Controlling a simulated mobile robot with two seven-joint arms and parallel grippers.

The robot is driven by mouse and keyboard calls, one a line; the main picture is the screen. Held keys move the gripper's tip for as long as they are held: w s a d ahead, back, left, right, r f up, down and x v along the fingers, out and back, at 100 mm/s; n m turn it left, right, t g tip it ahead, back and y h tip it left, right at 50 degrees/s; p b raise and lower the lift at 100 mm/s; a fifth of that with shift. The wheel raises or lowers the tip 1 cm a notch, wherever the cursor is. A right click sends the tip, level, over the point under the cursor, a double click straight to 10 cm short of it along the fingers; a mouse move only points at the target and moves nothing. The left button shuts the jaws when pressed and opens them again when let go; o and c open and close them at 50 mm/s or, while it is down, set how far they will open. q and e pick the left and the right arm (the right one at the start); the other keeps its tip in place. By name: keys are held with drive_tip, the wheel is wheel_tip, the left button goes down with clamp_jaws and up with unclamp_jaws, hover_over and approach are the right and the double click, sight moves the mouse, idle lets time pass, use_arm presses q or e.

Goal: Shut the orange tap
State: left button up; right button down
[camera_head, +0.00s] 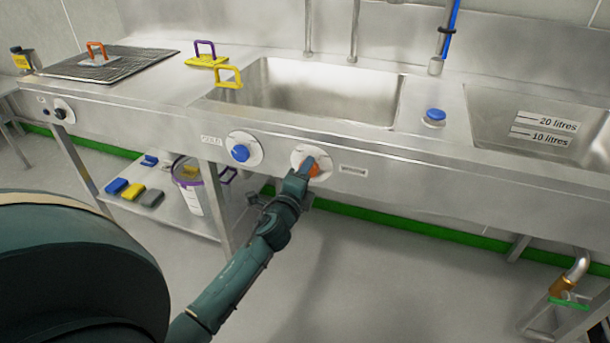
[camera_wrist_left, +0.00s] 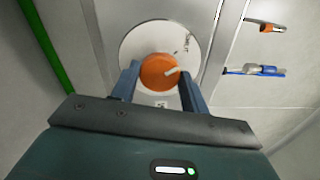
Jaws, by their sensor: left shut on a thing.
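The orange tap (camera_head: 313,168) is a round knob on a pale disc on the sink unit's front panel. In the left wrist view the orange tap (camera_wrist_left: 158,73) shows between my fingers, with a white pointer mark slanting across its right side. My left gripper (camera_head: 305,172) is at the knob, and in the wrist view my left gripper (camera_wrist_left: 160,85) has one finger on each side of it, shut on it. The fingers hide part of the knob in the head view. My right gripper is not in view.
A blue knob (camera_head: 240,152) on a similar disc sits left of the orange one. A sink basin (camera_head: 322,90) is above. A lower shelf (camera_head: 165,208) holds a bucket (camera_head: 190,190) and coloured blocks. The floor in front is clear.

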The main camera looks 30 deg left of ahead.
use_arm(q)
drive_tip(key=shift+n, duration=1.1)
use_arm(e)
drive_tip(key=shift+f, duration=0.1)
use_arm(q)
drive_tip(key=o, duration=1)
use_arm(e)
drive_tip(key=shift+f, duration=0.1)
use_arm(q)
drive_tip(key=shift+s, duration=0.1)
drive_tip(key=v, duration=1.3)
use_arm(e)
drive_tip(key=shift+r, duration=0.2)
